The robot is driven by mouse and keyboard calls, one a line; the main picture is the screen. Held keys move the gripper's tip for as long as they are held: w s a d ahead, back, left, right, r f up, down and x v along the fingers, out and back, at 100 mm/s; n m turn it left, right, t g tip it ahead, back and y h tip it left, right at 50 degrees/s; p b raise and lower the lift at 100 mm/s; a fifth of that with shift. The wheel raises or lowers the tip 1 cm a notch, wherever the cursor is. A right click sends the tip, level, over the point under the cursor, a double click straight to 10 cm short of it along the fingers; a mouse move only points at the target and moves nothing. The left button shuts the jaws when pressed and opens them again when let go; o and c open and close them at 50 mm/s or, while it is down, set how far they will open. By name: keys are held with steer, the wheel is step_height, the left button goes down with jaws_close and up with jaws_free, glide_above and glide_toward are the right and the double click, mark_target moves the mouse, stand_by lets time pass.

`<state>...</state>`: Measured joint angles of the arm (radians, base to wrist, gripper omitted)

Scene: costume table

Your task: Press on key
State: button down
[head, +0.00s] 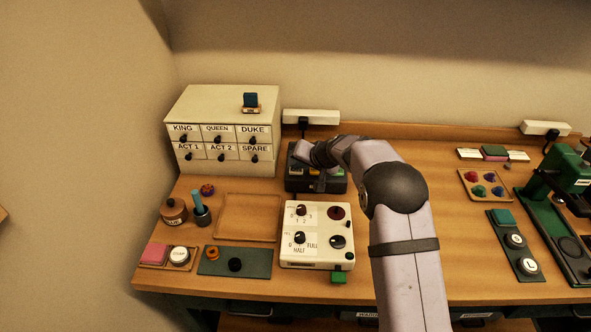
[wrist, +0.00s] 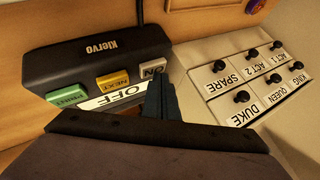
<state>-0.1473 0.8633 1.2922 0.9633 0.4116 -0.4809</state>
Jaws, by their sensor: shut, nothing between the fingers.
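A black Klervo device (head: 318,185) stands at the back of the table, partly hidden by my arm in the head view. In the wrist view the device (wrist: 95,62) shows upside down, with a grey ON key (wrist: 152,69), a yellow NEXT key (wrist: 113,81) and a green key (wrist: 68,95). A white OFF label (wrist: 117,97) is beside the keys. My gripper (wrist: 156,84) is shut and empty, its dark blue fingertips just at the front edge of the ON key. I cannot tell whether they touch it.
A cream drawer cabinet (head: 222,113) stands close on the left of the device. A white control box (head: 316,212) with knobs sits in front. A shallow wooden tray (head: 247,237) lies to the left of that box. A power strip (head: 310,116) is behind the device.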

mark_target(298, 172)
steer(key=shift+r, duration=0.1)
stand_by(0.3)
steer(key=shift+r+p, duration=0.5)
steer(key=shift+r, duration=0.25)
step_height(298, 172, up, 6)
steer(key=p, duration=0.3)
steer(key=shift+p, duration=0.35)
stand_by(0.3)
steer(key=s+d+f+g+h, duration=0.1)
steer(key=s+d, duration=0.5)
steer(key=s, duration=0.8)
steer(key=s+d+f+n+g+h, duration=0.1)
steer(key=s+d+g, duration=0.3)
steer(key=s, duration=1.1)
steer(key=s+d+f+g+h, duration=0.2)
steer(key=s+d, duration=0.6)
steer(key=s, duration=0.7)
steer(key=shift+n+h, duration=0.4)
steer(key=shift+h, duration=0.3)
